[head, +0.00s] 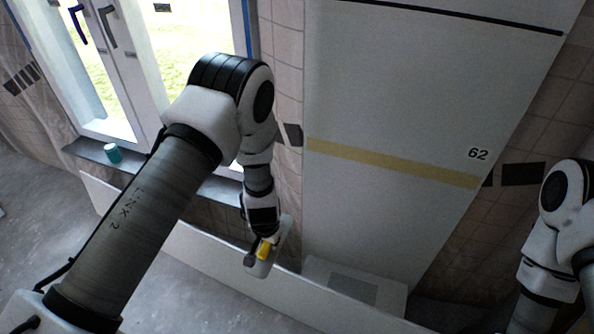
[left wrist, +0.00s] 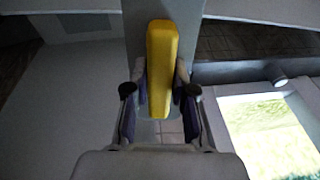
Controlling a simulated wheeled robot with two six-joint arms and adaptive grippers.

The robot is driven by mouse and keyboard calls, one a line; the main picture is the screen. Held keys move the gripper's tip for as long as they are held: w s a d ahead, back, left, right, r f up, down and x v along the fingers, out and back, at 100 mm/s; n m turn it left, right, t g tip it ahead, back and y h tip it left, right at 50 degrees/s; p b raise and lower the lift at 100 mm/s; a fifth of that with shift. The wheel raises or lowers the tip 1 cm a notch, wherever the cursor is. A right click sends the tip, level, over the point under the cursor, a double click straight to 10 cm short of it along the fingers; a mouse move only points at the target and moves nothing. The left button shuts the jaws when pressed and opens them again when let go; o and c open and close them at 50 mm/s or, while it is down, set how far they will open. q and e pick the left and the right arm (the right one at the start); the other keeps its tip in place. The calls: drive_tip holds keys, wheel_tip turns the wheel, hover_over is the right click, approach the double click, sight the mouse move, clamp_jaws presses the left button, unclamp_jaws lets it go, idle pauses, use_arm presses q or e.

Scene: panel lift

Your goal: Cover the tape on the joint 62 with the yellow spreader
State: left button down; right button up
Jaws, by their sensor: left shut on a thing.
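The joint 62 is marked by a black "62" on the pale wall panel (head: 385,110). A pale yellow tape (head: 392,166) runs across the panel just below the number, and its whole band shows uncovered. My left gripper (head: 257,241) is shut on the yellow spreader (head: 265,249), below and left of the tape and apart from it. In the left wrist view the spreader's yellow handle (left wrist: 160,75) stands upright between the two fingers, with a grey surface behind it. My right arm shows at the right edge, but its gripper is out of view.
A long white board (head: 215,263) stands on edge along the wall's foot. A pale box-like piece (head: 355,287) lies below the panel. A teal cup (head: 113,153) stands on the window sill at the left. The concrete floor (head: 180,300) is clear in front.

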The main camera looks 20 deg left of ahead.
use_arm(q)
drive_tip(key=w+t, duration=0.1)
drive_tip(key=w+a+t, duration=0.1)
drive_tip(key=w, duration=0.1)
drive_tip(key=w+m+b, duration=0.1)
drive_tip(key=w, duration=0.1)
drive_tip(key=shift+a+r+t+y, duration=0.35)
drive_tip(key=shift+t+y, duration=0.05)
drive_tip(key=w+r+m+t+b, duration=0.2)
drive_tip(key=w+r+t, duration=0.3)
drive_tip(key=w+t, duration=0.15)
drive_tip(key=m+t+h+b, duration=0.2)
drive_tip(key=t, duration=0.4)
approach(306, 143)
drive_tip(key=shift+w+f+b, duration=0.15)
drive_tip(key=shift+w+b, duration=0.8)
drive_tip(key=shift+w, duration=1.35)
drive_tip(key=shift+w+b, duration=0.4)
drive_tip(key=shift+w, duration=0.5)
